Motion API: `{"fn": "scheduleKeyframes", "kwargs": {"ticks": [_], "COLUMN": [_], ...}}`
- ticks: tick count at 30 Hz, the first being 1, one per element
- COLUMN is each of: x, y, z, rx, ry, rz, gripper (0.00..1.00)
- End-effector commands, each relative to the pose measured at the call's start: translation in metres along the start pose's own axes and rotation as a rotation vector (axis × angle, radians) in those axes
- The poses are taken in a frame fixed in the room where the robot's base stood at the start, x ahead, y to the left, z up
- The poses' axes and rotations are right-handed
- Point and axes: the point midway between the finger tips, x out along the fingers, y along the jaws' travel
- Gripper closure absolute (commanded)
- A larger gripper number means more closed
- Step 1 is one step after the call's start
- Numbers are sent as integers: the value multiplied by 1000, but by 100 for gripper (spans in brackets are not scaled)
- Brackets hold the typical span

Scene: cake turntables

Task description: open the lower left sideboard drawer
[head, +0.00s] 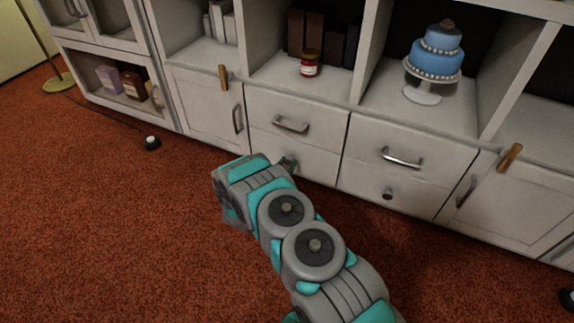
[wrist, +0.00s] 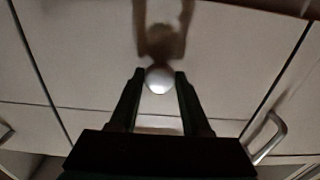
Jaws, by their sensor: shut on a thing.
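The white lower left drawer (head: 318,163) sits under the upper left drawer (head: 285,108) of the sideboard. Its front looks flush with the fronts around it. My gripper (head: 288,164) reaches to this drawer's front, and my arm hides part of it in the head view. In the wrist view my gripper (wrist: 160,76) is shut on the round, pale knob (wrist: 159,82), with one dark finger on each side. The drawer front (wrist: 90,60) fills much of that view.
The lower right drawer has a dark knob (head: 387,194). Cabinet doors (head: 210,106) flank the drawers. A blue tiered cake (head: 437,52) on a white stand and a red-labelled jar (head: 310,65) stand on the shelves. The red carpet (head: 120,240) is largely clear; a small dark object (head: 152,142) lies left.

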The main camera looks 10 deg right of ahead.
Motion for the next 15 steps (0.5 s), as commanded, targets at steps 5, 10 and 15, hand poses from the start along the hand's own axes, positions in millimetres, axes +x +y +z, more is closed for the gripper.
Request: {"fn": "scheduleKeyframes", "kwargs": {"ticks": [5, 10, 15], "x": [0, 0, 0], "y": [0, 0, 1], "z": [0, 0, 0], "rx": [0, 0, 0], "ry": [0, 0, 0], "rz": [1, 1, 1], "gripper": [89, 100, 100]}}
